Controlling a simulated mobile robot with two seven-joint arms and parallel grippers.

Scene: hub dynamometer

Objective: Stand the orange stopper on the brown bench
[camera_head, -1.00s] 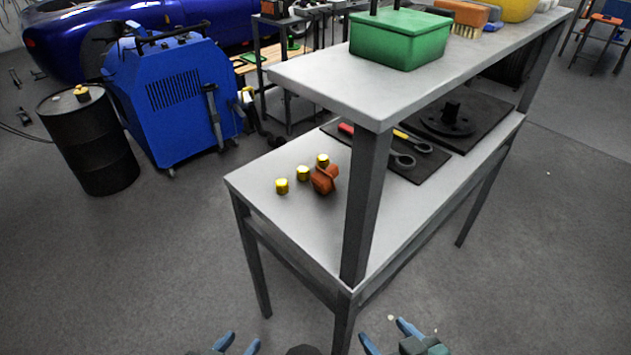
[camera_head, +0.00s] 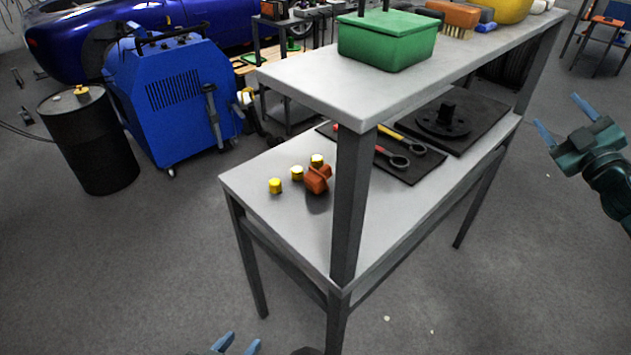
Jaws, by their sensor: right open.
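The orange stopper (camera_head: 317,180) appears to be the small orange-brown block on the lower shelf of the grey two-level table, beside several yellow pieces. A low bench with a tan-brown wooden top (camera_head: 246,67) shows at the back, partly hidden by the blue machine and dark stands; I cannot tell for certain that it is the brown bench. My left gripper (camera_head: 236,344) is at the bottom edge, fingers apart and empty, only its tips showing. My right gripper (camera_head: 560,118) is open and empty, right of the grey table, well away from the stopper.
The grey table (camera_head: 300,225) has an upper shelf (camera_head: 325,95) with a green box (camera_head: 388,42), and a post (camera_head: 351,210) close to the stopper. Wrenches (camera_head: 395,157) lie on a black mat. A blue machine (camera_head: 172,100) and black drum (camera_head: 92,145) stand left. Floor in front is clear.

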